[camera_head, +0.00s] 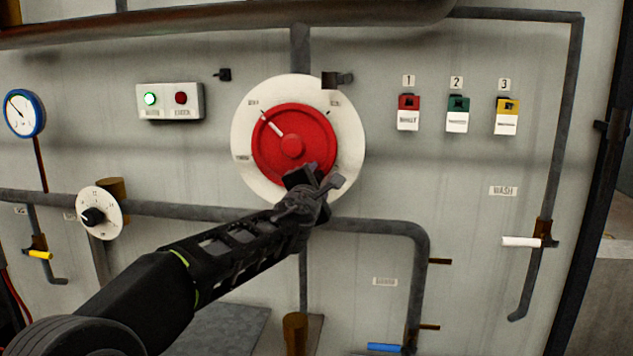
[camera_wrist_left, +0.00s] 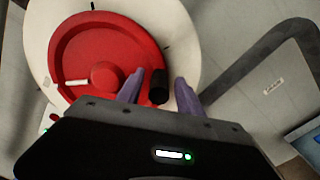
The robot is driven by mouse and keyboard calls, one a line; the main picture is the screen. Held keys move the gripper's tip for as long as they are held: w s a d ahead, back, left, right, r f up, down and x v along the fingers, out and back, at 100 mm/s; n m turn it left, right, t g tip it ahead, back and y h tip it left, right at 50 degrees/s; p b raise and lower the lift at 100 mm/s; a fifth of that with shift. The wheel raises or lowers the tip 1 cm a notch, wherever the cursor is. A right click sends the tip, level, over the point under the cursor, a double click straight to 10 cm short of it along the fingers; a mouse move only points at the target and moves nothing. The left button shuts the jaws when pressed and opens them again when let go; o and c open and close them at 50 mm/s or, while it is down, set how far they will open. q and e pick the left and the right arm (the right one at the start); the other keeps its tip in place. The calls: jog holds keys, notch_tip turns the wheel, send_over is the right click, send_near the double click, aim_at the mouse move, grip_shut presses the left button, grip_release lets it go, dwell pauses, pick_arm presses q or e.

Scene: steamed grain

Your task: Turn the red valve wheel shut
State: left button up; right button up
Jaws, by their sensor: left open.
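The red valve wheel (camera_head: 292,146) sits on a round white dial plate (camera_head: 243,120) on the wall panel. A white pointer mark on the wheel points up and left. In the left wrist view the red wheel (camera_wrist_left: 90,50) fills the upper left, and a dark handle knob (camera_wrist_left: 158,87) stands at its lower right rim. My left gripper (camera_head: 312,180) is at the wheel's lower right edge in the head view. In the left wrist view its two purple fingers (camera_wrist_left: 158,88) are apart, one on each side of the dark knob. Whether they touch it is unclear. My right gripper is not in view.
A box with green and red lights (camera_head: 170,101) is left of the wheel. Three coloured switches (camera_head: 457,112) are to the right. A grey pipe (camera_head: 385,226) runs below the plate. A small black knob dial (camera_head: 101,213) and a blue gauge (camera_head: 22,113) are at left.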

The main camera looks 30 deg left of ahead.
pick_arm(q)
jog(key=v, duration=0.7)
jog(key=shift+s+d, duration=0.2)
jog(key=shift+s, duration=0.15)
